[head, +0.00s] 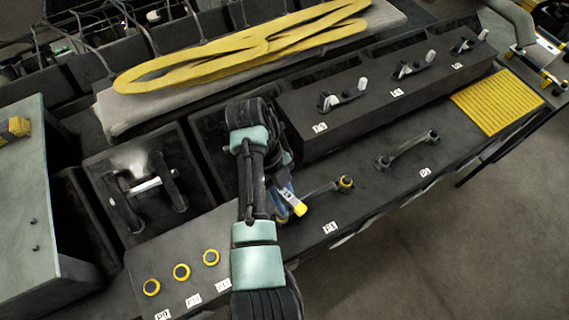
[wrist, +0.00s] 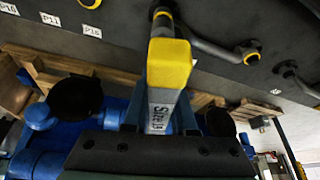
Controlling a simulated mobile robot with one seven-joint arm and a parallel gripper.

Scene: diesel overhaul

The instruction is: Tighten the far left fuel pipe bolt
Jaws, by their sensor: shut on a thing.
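My gripper (head: 284,192) is shut on a grey tool (wrist: 166,108) with a yellow end block (wrist: 169,63) and dark lettering. The tool (head: 293,200) also shows in the head view. The left fuel pipe (wrist: 205,46) is a bent grey tube on the dark engine deck. Its right bolt (head: 346,183) has a yellow ring and also shows in the wrist view (wrist: 250,57). Its left bolt (wrist: 162,14), partly yellow, lies just beyond the tool in the wrist view. My gripper and tool cover that end in the head view. I cannot tell whether tool and bolt touch.
A second fuel pipe (head: 408,150) with dark bolts lies to the right. Several yellow-ringed holes (head: 181,271) are at lower left. A raised block (head: 385,95) with levers stands behind. A yellow ribbed pad (head: 497,102) is at right; the deck's front edge borders open floor.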

